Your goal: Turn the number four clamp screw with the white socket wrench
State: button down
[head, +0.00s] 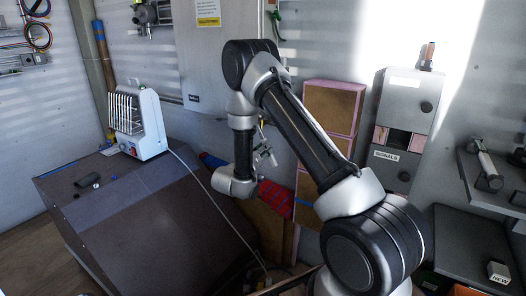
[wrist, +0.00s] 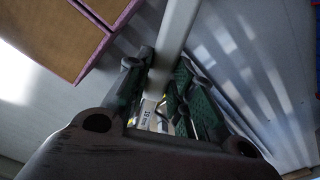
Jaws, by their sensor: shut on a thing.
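My gripper (head: 265,157) is at the end of my bent arm in the middle of the head view, in front of the wall and the brown boards. In the wrist view its two dark green fingers (wrist: 160,75) are closed around a pale bar, which I take to be the white socket wrench (wrist: 172,40). The bar runs up between the fingers to the top edge. I cannot make out the wrench's socket end. The number four clamp screw cannot be picked out in either view.
Brown boards with pink edges (head: 331,108) stand behind my arm. A grey cabinet marked SIGNALS (head: 405,100) is to their right. A white heater-like unit (head: 138,120) stands on a dark sloped bench (head: 130,215) at left. A grey shelf (head: 490,185) is at far right.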

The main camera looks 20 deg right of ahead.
jog(key=shift+s+d+r, duration=0.1)
jog(key=shift+s+r, duration=0.05)
jog(key=shift+s+a+n, duration=0.25)
jog(key=shift+a+n, duration=0.05)
jog(key=shift+a, duration=0.05)
dwell(0.6)
jog(key=shift+s+a, duration=0.2)
jog(key=shift+a, duration=0.15)
